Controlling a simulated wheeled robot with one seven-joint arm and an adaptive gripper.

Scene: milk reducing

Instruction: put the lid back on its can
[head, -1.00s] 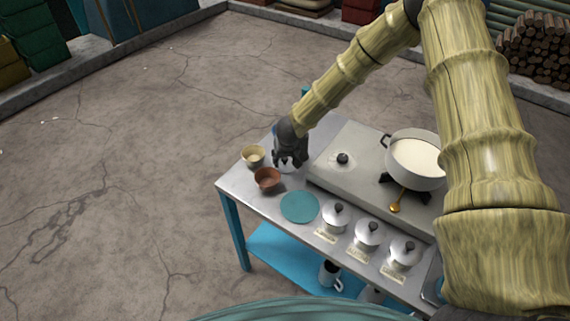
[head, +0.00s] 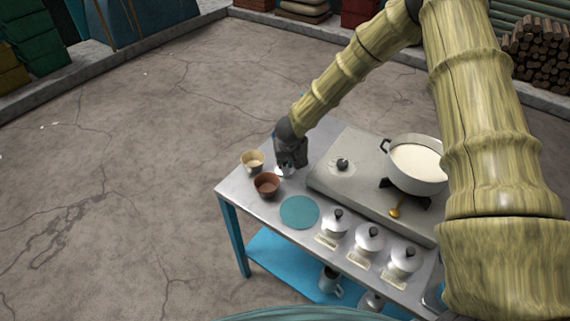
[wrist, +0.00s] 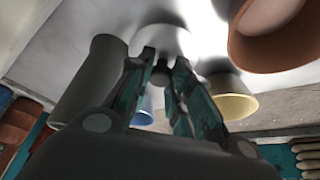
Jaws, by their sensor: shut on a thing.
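My gripper (wrist: 160,65) is shut on the dark knob of a round silvery-white lid (wrist: 165,38). In the head view my gripper (head: 288,165) points down at the far left part of the table, and the lid (head: 284,172) shows just below its fingertips. I cannot tell whether the lid rests on the table or is just off it. Three silvery cans with dark-knobbed tops stand in a row at the front: the left (head: 334,221), middle (head: 369,239) and right (head: 403,259). Which can the held lid belongs to is not clear.
A cream bowl (head: 253,161) and a brown bowl (head: 267,185) stand close left of my gripper. A grey cylinder (wrist: 90,80) is beside it in the wrist view. A teal disc (head: 299,212) lies nearer. A hob (head: 345,180) with a milk pot (head: 417,180) is to the right.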

